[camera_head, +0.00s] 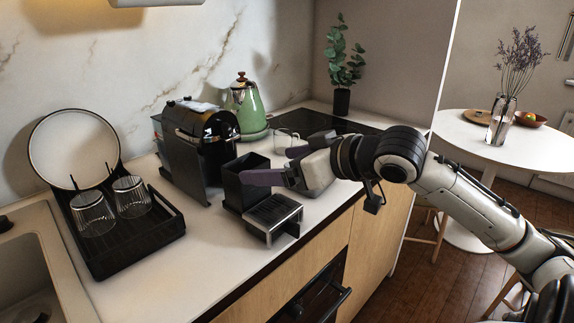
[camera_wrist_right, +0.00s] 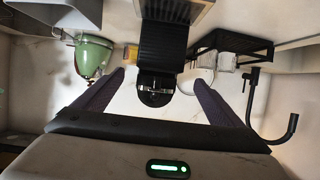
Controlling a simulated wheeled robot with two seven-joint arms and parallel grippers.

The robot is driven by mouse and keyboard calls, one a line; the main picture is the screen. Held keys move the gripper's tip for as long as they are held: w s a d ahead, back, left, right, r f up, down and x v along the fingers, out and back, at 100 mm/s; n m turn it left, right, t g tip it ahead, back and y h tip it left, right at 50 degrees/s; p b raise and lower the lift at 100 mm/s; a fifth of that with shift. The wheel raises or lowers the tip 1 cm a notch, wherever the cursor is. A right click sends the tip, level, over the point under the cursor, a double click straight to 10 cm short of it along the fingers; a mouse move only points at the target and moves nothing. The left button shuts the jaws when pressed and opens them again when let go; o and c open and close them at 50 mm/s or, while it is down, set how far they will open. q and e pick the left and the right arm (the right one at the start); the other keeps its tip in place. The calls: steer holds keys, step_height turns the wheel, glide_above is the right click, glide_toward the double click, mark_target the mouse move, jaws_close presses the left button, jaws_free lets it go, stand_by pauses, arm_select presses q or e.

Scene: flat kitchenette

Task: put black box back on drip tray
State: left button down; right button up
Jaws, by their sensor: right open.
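The black box (camera_head: 233,190) is an upright, open-topped dark container on the counter in front of the coffee machine. The drip tray (camera_head: 287,226), a slatted black top in a silver frame, sits directly in front of it, toward the counter edge. I cannot tell whether the box rests on the tray's rear end or just behind it. My right gripper (camera_head: 280,164) is open. Its near purple finger overlaps the box's upper right side in the picture; contact is unclear. The fingers also show spread in the right wrist view (camera_wrist_right: 158,95), with nothing clearly between them. My left gripper is out of view.
The coffee machine (camera_head: 190,155) stands behind the box. A green kettle (camera_head: 247,108) and a glass cup (camera_head: 284,139) are beyond it. A black dish rack (camera_head: 140,241) with two glasses and a plate is at left. Clear counter lies between rack and tray.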

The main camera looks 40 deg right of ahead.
steer(key=v, duration=0.2)
steer(key=shift+s+r, duration=0.1)
steer(key=shift+s, duration=0.2)
stand_by(0.5)
